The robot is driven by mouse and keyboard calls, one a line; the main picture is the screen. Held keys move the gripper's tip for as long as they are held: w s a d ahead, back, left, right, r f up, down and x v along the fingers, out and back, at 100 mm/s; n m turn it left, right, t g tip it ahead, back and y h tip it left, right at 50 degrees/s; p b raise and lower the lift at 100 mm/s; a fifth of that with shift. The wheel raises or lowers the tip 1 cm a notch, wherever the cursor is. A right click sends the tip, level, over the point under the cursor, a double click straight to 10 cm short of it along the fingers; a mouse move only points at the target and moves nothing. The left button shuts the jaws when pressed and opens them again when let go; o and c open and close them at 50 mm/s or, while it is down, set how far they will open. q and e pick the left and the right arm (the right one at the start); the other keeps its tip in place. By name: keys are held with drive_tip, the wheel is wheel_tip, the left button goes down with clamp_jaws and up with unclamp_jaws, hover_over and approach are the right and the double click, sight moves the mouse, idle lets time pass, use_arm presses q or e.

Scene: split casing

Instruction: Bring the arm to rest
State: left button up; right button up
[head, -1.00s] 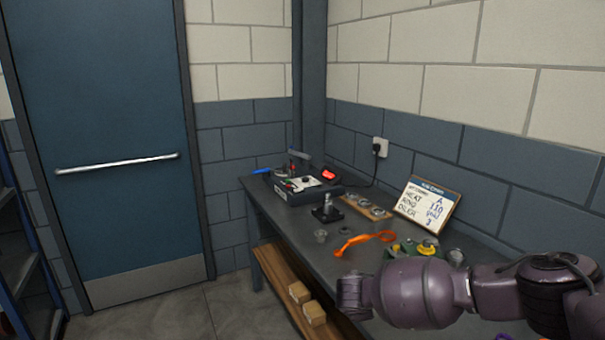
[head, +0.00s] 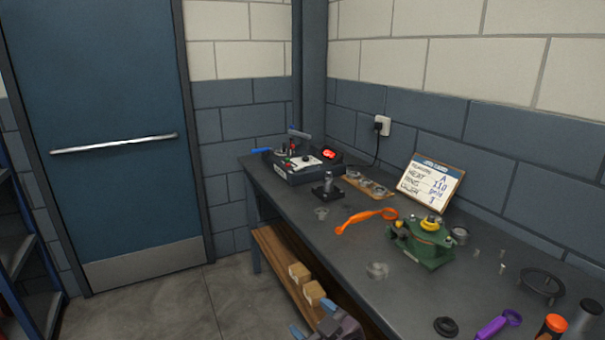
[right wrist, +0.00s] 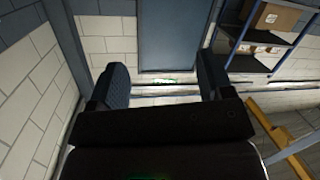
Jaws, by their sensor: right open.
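My right gripper (head: 330,325) shows only in part at the bottom edge of the head view, low in front of the bench (head: 290,205). In the right wrist view my right gripper (right wrist: 160,82) has its two dark fingers well apart with nothing between them. It touches nothing that I can see. My left gripper is in neither view. The green casing (head: 430,245) with yellow parts sits on the bench, away from the gripper.
The bench carries an orange tool (head: 365,218), a purple tool (head: 497,324), a control box (head: 303,165) and a sign (head: 431,184). Small boxes (head: 314,292) lie on the lower shelf. A blue door (head: 105,150) stands left, with clear floor (head: 185,305) before it.

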drive_tip(key=s+d+f+m+h+b, duration=0.1)
drive_tip(key=s+d+f+m+h, duration=0.2)
drive_tip(key=s+d+f, duration=0.4)
drive_tip(key=s+d+f+m+h+b, duration=0.1)
drive_tip(key=s+d+f+m+h, duration=0.2)
drive_tip(key=d, duration=0.5)
drive_tip(key=s+d+f+m+h+b, duration=0.1)
drive_tip(key=s+d+f+m+h, duration=0.1)
drive_tip(key=s+d+f, duration=0.45)
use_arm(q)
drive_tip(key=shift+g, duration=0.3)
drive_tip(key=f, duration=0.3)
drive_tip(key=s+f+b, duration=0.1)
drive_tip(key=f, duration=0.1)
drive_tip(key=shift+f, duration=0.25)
use_arm(e)
drive_tip(key=s+d+f+m+g+h, duration=0.1)
drive_tip(key=s+d+f+g, duration=0.1)
drive_tip(key=s+f, duration=0.4)
drive_tip(key=shift+s+d, duration=0.5)
drive_tip(key=shift+d, duration=0.3)
drive_tip(key=shift+f, duration=0.1)
